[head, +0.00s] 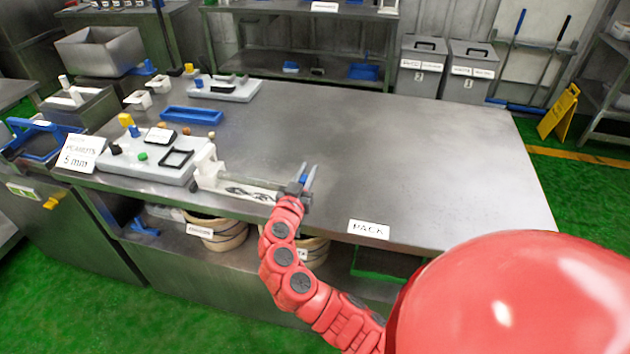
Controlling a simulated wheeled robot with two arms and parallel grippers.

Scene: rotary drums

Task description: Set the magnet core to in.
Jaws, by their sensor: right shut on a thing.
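My right gripper (307,178) is at the front edge of the steel table, fingers pointing up and away. It is shut at the right end of a thin grey rod (250,181), which appears to be the magnet core. The rod runs left to a white block (206,163) beside a light grey board. It lies over a white tray (224,187) with dark marks or bits in it. The exact grip point is small and partly hidden by the fingers. How far the rod sits inside the block cannot be told. My left gripper is out of view.
The grey board (135,170) holds small coloured parts and a black frame. A blue tray (191,115) and another board (225,95) lie behind it. A PACK label (368,229) is on the front edge. The table's middle and right (400,150) are clear. Baskets stand below.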

